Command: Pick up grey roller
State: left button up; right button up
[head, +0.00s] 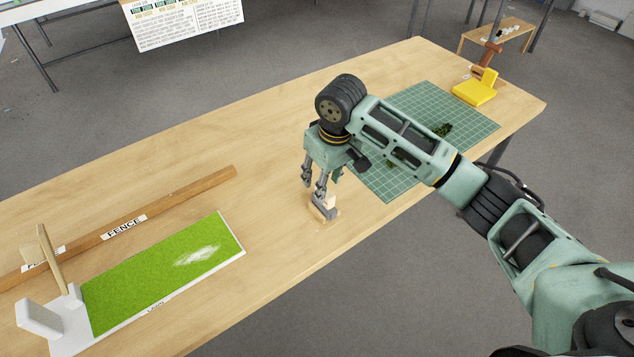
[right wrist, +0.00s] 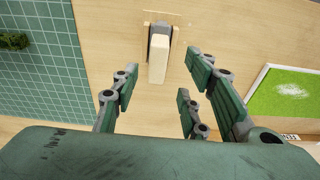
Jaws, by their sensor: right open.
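The grey roller (head: 329,212) sits on a small pale wooden stand at the front edge side of the table, below my right gripper. In the right wrist view the roller (right wrist: 160,29) shows grey, with a pale block-like handle (right wrist: 158,60) pointing toward the gripper. My right gripper (head: 313,188) points down just above and beside it. Its fingers are spread and empty in the right wrist view (right wrist: 160,85), with the roller ahead, between the finger lines. In the head view the fingers partly hide the roller. My left gripper is not in view.
A green lawn board (head: 130,287) with a white patch and white end pieces lies at left, with a wooden fence strip (head: 190,191) behind it. A green cutting mat (head: 470,125) with small green clumps lies at right. A yellow object (head: 474,92) stands beyond.

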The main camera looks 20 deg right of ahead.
aim_at(328, 209)
jog(key=shift+w+d, duration=0.1)
jog(key=shift+w, duration=0.05)
jog(key=f, duration=0.1)
jog(key=f+p, duration=0.1)
jog(key=f, duration=0.1)
jog(key=shift+s, duration=0.35)
jog(key=f, duration=0.1)
jog(key=w+f, duration=0.1)
jog(key=shift+f+p, duration=0.3)
jog(key=shift+f, duration=0.55)
jog(key=c, duration=0.7)
grip_shut()
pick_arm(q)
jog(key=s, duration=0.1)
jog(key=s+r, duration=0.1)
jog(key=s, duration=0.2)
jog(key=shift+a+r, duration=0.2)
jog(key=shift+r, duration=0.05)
